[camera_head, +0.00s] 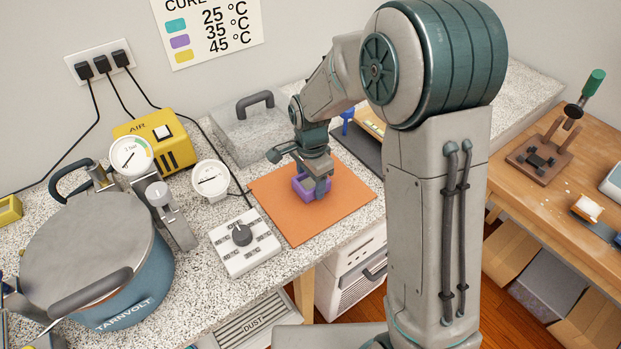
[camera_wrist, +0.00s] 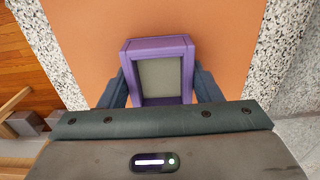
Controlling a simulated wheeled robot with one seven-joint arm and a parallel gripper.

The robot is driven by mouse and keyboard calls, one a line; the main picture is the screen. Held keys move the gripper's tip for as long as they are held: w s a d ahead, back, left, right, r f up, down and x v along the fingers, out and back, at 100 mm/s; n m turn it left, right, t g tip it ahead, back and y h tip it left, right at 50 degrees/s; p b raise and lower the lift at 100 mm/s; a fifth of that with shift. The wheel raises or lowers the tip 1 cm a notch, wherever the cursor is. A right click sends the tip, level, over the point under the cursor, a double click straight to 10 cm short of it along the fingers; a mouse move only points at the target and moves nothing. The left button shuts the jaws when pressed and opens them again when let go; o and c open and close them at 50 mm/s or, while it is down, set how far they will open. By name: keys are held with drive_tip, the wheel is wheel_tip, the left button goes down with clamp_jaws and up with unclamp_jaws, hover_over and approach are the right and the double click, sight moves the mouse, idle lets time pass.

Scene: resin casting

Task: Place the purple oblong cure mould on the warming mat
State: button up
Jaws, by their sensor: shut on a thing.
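The purple oblong cure mould (camera_head: 304,187) is at the middle of the orange warming mat (camera_head: 275,203) in the head view. In the wrist view the mould (camera_wrist: 158,46) shows as a purple frame with a grey-beige inside, over the orange mat (camera_wrist: 215,30). My gripper (camera_head: 314,184) points down over the mat, its fingers on both sides of the mould. In the wrist view my gripper (camera_wrist: 160,88) is shut on the mould. I cannot tell whether the mould's underside touches the mat.
A white dial box (camera_head: 245,243) stands left of the mat, near a small round gauge (camera_head: 209,180). A blue pressure pot (camera_head: 95,255) fills the left of the counter. The mat's surface around the mould is clear.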

drive_tip(key=shift+f, duration=0.25)
drive_tip(key=o, duration=1)
drive_tip(key=shift+r, duration=0.1)
drive_tip(key=shift+o, duration=0.2)
wheel_tip(320, 180, up, 12)
drive_tip(key=shift+r, duration=0.2)
drive_tip(key=s+d+r+n+t, duration=0.1)
drive_tip(key=s+d+n, duration=0.4)
drive_tip(key=s+d, duration=0.2)
drive_tip(key=s+d+n+t, duration=0.2)
drive_tip(key=s+d+n, duration=0.4)
drive_tip(key=s, duration=0.6)
drive_tip(key=shift+d+r, duration=0.4)
